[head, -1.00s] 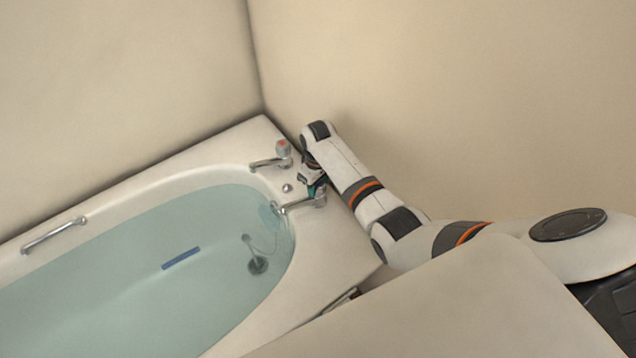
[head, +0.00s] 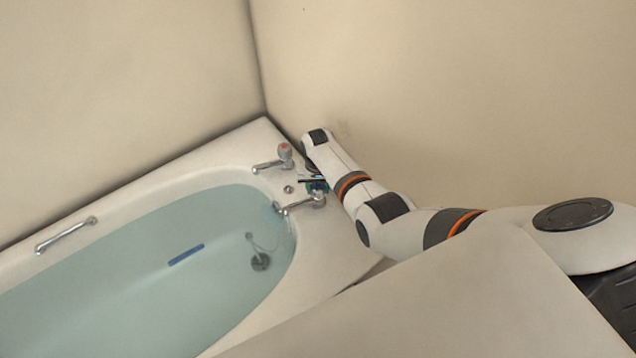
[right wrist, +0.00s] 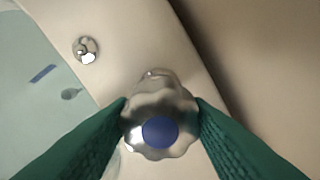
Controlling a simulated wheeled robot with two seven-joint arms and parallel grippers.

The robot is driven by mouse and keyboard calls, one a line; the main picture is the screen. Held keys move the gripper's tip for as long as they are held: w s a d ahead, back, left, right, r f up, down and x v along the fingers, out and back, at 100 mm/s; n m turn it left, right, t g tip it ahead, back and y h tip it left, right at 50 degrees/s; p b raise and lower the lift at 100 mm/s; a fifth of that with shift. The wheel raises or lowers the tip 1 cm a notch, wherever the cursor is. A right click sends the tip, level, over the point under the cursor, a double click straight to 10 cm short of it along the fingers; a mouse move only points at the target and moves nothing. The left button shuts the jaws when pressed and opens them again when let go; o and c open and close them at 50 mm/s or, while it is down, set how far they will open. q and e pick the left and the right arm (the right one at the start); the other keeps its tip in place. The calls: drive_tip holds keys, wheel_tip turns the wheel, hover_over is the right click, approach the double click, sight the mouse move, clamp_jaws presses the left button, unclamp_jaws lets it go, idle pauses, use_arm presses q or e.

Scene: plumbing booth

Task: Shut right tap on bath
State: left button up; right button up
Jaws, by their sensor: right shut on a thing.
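The right tap (head: 304,203) stands on the bath's end rim, its spout over the water. Its chrome handle (right wrist: 172,115) with a blue cap fills the middle of the right wrist view. My right gripper (right wrist: 162,120) is shut on this handle, one green finger on each side. In the head view my right gripper (head: 316,184) is at the top of the tap and partly hidden by my arm. The bath (head: 333,245) is full of water. My left gripper is not in view.
The other tap (head: 272,163), with a red cap, stands close by on the same rim. A chrome fitting (right wrist: 86,49) lies between the taps. A grab handle (head: 66,234) is on the long rim. Walls rise close behind the taps.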

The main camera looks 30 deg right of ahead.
drive_tip(key=m, duration=0.2)
drive_tip(key=shift+r+m+p, duration=0.1)
drive_tip(key=shift+m+p, duration=0.2)
drive_tip(key=shift+m, duration=0.1)
drive_tip(key=m, duration=0.3)
drive_tip(key=shift+m+p, duration=0.3)
drive_tip(key=m, duration=0.3)
drive_tip(key=shift+m, duration=1.8)
drive_tip(key=o, duration=1)
